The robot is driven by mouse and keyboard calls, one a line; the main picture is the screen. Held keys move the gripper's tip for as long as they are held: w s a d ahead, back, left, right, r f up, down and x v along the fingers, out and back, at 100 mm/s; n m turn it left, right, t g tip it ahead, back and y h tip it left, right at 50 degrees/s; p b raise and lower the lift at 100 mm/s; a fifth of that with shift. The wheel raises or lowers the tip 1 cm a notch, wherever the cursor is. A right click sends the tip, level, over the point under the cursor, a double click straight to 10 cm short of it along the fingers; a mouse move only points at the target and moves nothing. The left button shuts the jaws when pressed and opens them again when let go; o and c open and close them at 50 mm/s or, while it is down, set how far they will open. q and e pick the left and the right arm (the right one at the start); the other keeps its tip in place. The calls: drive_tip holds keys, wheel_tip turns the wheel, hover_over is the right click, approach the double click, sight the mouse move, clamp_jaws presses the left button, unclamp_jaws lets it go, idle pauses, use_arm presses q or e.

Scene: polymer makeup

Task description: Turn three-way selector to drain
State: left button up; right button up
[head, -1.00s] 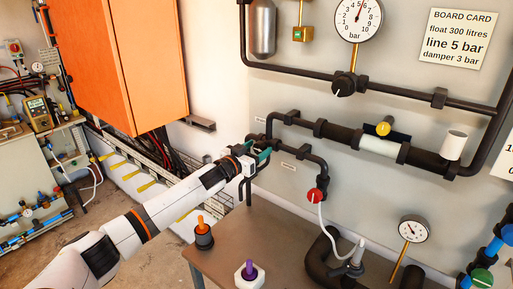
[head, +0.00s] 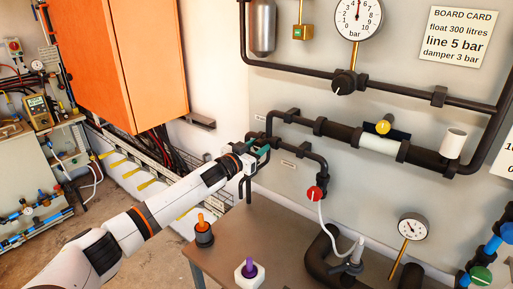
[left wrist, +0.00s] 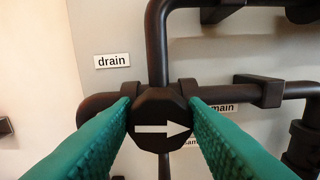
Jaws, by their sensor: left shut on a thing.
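The three-way selector (left wrist: 160,108) is a dark faceted knob where several black pipes meet. Its white arrow points right in the left wrist view. The white "drain" label (left wrist: 112,61) is at its upper left. The "main" label (left wrist: 222,107) is to its right, and part of another label just below that is covered by a finger. My left gripper (left wrist: 159,118), with green ribbed fingers, is shut on the selector, one finger on each side. In the head view the gripper (head: 257,152) is at the wall pipes and hides most of the knob. My right gripper is not in view.
An orange cabinet (head: 125,60) hangs left of the pipes. Below is a brown table (head: 225,245) with orange-topped (head: 203,230) and purple-topped (head: 249,272) fittings. A red valve (head: 314,194) with a white hose is to the right of my gripper.

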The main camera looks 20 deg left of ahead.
use_arm(q)
drive_tip(key=m, duration=0.3)
drive_tip(key=shift+m+p, duration=0.3)
drive_tip(key=shift+m, duration=0.1)
drive_tip(key=m, duration=0.4)
drive_tip(key=shift+d+m, duration=0.1)
drive_tip(key=shift+m, duration=0.3)
drive_tip(key=m, duration=0.4)
drive_tip(key=shift+f, duration=0.15)
drive_tip(key=m, duration=0.4)
drive_tip(key=shift+d+f, duration=0.1)
drive_tip(key=m, duration=0.4)
drive_tip(key=shift+f+m, duration=0.1)
drive_tip(key=shift+m, duration=0.2)
drive_tip(key=m, duration=0.4)
drive_tip(key=shift+f+m, duration=0.1)
drive_tip(key=shift+m, duration=0.2)
drive_tip(key=m, duration=0.4)
drive_tip(key=shift+a+f+m, duration=0.1)
drive_tip(key=shift+a+m, duration=0.1)
drive_tip(key=shift+m, duration=1.8)
